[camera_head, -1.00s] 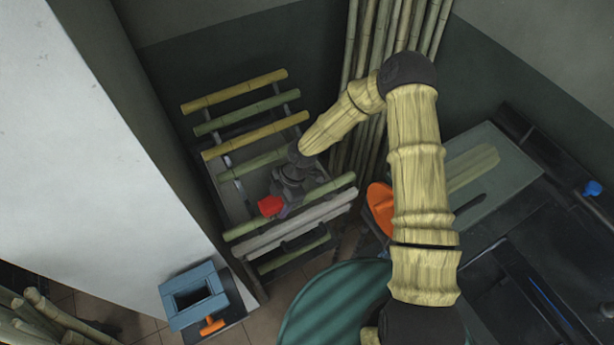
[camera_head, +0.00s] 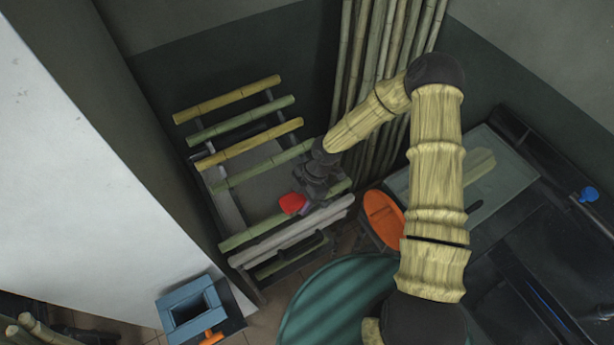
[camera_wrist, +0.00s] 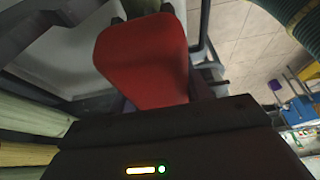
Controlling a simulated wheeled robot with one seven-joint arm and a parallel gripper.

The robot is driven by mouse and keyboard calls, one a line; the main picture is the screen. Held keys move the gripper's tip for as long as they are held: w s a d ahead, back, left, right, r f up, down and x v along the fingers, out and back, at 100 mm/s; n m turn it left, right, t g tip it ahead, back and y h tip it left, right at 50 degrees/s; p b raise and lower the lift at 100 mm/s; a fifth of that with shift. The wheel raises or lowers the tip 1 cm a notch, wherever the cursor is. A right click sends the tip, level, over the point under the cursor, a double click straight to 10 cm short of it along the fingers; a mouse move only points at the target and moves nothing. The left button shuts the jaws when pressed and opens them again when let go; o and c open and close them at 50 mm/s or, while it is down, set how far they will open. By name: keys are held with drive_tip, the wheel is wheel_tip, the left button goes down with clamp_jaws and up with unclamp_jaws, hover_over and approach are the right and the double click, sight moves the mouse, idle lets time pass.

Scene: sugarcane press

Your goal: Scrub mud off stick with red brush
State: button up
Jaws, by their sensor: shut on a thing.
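My gripper (camera_head: 308,194) is shut on the red brush (camera_head: 292,204), over the lower part of a rack of sticks. The red brush fills the upper middle of the wrist view (camera_wrist: 143,60). Several green and yellow sticks lie across the rack, such as a green stick (camera_head: 245,236) right by the brush. Whether the brush touches a stick is unclear. I cannot make out which stick carries mud; grey bars (camera_head: 285,240) lie just below the green one. My fingertips are mostly hidden by the brush and the wrist body.
A blue square box (camera_head: 188,310) with an orange handle (camera_head: 211,338) stands at the lower left. A round green drum (camera_head: 335,305) and an orange bowl-like thing (camera_head: 383,217) are right of the rack. Tall canes (camera_head: 350,80) lean behind my arm. A white wall (camera_head: 80,150) bounds the left.

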drive_tip(key=shift+w+d+r, duration=0.15)
drive_tip(key=shift+w+d, duration=0.25)
drive_tip(key=shift+d, duration=0.3)
drive_tip(key=r, duration=0.1)
drive_tip(key=r+p, duration=0.2)
drive_tip(key=shift+w+r, duration=0.1)
drive_tip(key=shift+w, duration=0.15)
drive_tip(key=shift+s+r, duration=0.2)
drive_tip(key=shift+r, duration=0.05)
drive_tip(key=shift+s+r+p, duration=0.15)
drive_tip(key=shift+r+p, duration=0.65)
drive_tip(key=shift+r, duration=0.05)
drive_tip(key=shift+a+r+p, duration=0.1)
drive_tip(key=shift+r+p, duration=1.05)
drive_tip(key=shift+r, duration=0.35)
drive_tip(key=shift+f, duration=0.15)
